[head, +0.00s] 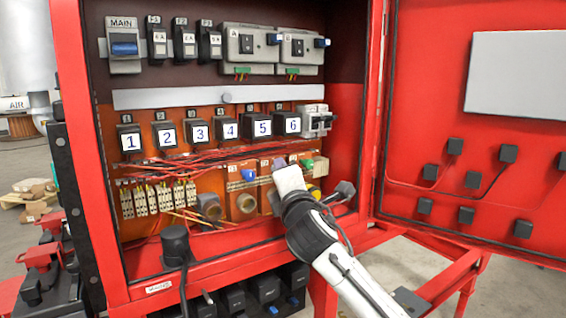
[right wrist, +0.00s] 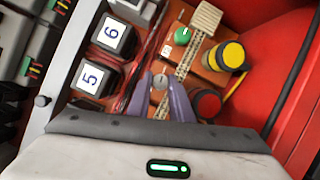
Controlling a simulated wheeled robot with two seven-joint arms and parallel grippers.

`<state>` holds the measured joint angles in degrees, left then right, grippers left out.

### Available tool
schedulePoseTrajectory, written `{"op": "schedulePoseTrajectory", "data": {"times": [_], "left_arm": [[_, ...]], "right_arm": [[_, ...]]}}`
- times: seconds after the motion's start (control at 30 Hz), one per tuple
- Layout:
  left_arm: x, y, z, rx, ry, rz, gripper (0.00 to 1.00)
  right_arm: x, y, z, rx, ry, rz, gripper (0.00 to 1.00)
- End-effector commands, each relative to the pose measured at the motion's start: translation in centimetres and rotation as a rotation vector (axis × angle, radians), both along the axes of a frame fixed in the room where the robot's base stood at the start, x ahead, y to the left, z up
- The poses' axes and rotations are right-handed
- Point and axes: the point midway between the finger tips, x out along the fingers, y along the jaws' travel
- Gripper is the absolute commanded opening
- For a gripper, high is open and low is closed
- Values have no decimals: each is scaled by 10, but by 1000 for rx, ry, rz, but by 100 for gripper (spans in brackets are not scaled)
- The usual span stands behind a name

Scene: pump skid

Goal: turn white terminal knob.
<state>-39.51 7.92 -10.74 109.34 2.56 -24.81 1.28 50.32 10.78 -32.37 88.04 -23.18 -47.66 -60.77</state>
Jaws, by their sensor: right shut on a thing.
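The white terminal knob (right wrist: 160,81) shows as a small round pale knob between my right gripper's purple fingers in the right wrist view. My right gripper (right wrist: 160,88) is shut on it, with one finger on each side. In the head view my right gripper (head: 280,164) reaches into the red cabinet at the lower terminal row, between the blue knob (head: 249,175) and the green knob (head: 308,164). There the gripper hides the white knob. My left gripper is not in view.
A green knob (right wrist: 182,36), a yellow button (right wrist: 231,55) and a red button (right wrist: 206,103) are near the fingers. Numbered relays (head: 262,126) and red wires (head: 200,160) are above. The open cabinet door (head: 450,105) stands to the right.

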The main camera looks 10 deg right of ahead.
Motion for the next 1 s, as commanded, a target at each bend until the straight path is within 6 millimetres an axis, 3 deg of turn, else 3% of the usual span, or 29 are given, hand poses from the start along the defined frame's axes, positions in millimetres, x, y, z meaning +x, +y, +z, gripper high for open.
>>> {"op": "schedulePoseTrajectory", "data": {"times": [0.33,0.9,0.93,1.0], "left_arm": [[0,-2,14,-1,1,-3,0],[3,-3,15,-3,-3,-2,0],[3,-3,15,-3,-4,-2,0],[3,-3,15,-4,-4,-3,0]], "right_arm": [[0,0,0,140,53,1,0],[0,0,-1,167,63,1,0],[0,0,-1,167,63,1,23],[0,0,0,166,63,1,34]]}}
